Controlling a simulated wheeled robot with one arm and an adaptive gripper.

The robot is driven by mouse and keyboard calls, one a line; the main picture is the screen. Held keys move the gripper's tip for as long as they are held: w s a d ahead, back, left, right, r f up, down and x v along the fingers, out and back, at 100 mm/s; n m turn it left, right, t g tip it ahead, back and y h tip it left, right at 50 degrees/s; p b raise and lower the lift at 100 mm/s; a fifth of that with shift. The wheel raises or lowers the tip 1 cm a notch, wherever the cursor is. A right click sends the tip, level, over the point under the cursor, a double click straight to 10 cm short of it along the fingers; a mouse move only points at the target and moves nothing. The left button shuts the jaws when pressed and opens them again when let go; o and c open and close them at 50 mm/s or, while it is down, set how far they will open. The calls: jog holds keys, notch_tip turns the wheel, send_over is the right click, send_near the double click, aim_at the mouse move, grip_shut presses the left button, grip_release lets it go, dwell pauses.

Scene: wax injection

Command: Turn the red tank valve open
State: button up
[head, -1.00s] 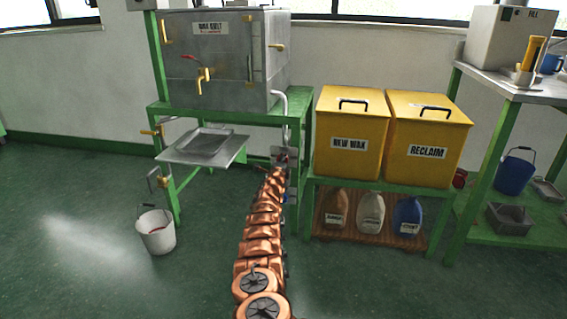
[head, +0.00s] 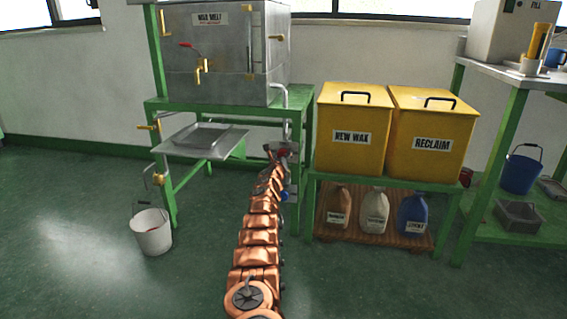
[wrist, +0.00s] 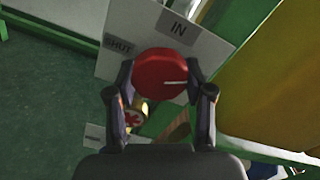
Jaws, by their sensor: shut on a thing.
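A round red valve knob (wrist: 160,76) with a white line on its face sits in front of a white plate (wrist: 110,62) marked IN and SHUT. My gripper (wrist: 161,88) is shut on the knob, one finger at each side. The white line points toward the right finger. In the head view the knob shows small and red (head: 282,153) at the far end of my arm, by the right leg of the green stand, and my gripper is hard to make out there.
A metal tray (head: 205,137) sits left of my arm. A white bucket (head: 152,235) is on the open floor at left.

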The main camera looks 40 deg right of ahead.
jog(key=m, duration=0.5)
jog(key=shift+w+a+f+m, duration=0.1)
jog(key=shift+f+m, duration=0.05)
jog(key=shift+m, duration=0.15)
dwell(0.4)
jog(key=o, duration=1.2)
jog(key=shift+a, duration=0.2)
jog(key=shift+v, duration=3.55)
